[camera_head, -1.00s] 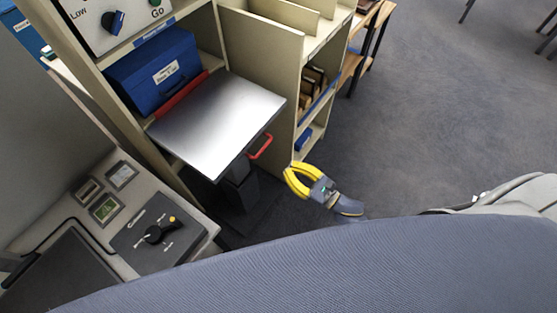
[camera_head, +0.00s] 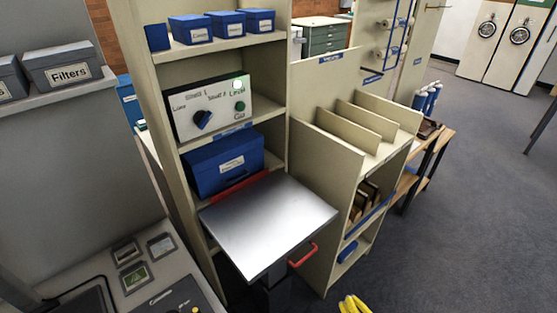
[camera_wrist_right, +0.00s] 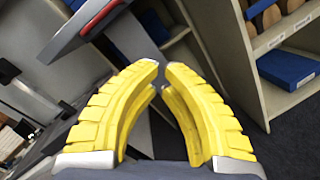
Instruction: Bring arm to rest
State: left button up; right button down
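My right gripper (camera_head: 350,304) shows only as yellow fingertips at the bottom edge of the head view. In the right wrist view its two ridged yellow fingers (camera_wrist_right: 163,66) curve inward, and their tips almost meet with nothing between them. It hangs in front of the shelf unit, low and to the right of the metal tray. The rest of the right arm is hidden in the head view. My left gripper is not in view.
A silver tray (camera_head: 268,229) juts from the shelf below a blue box (camera_head: 222,166), with a red handle (camera_head: 304,255) under its right side. A control panel (camera_head: 209,105) sits above. A grey console (camera_head: 100,262) stands at lower left. Open carpet (camera_head: 468,180) lies to the right.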

jog(key=s+d+f+m+g+h, duration=0.2)
jog(key=s+f+m+h, duration=0.15)
jog(key=f+m, duration=0.45)
jog(key=s+d+f+m+g+h, duration=0.2)
jog(key=s+f+m, duration=0.25)
jog(key=f, duration=0.55)
jog(key=s+d+f+m+g+h, duration=0.2)
jog(key=s+d+f+m, duration=0.15)
jog(key=f+m, duration=0.5)
jog(key=s+a+f+m+g, duration=0.1)
jog(key=s+f+m+g, duration=0.2)
jog(key=s+f, duration=0.2)
jog(key=s+a+f+m+g, duration=0.1)
jog(key=s+f, duration=0.4)
jog(key=s, duration=0.7)
jog(key=s+a+f+m+g+h, duration=0.1)
jog(key=s+f+m+g, duration=0.3)
jog(key=s, duration=0.4)
jog(key=shift+s+a+f+m+g, duration=0.3)
jog(key=shift+s+a+f+g, duration=0.1)
jog(key=shift+a, duration=0.2)
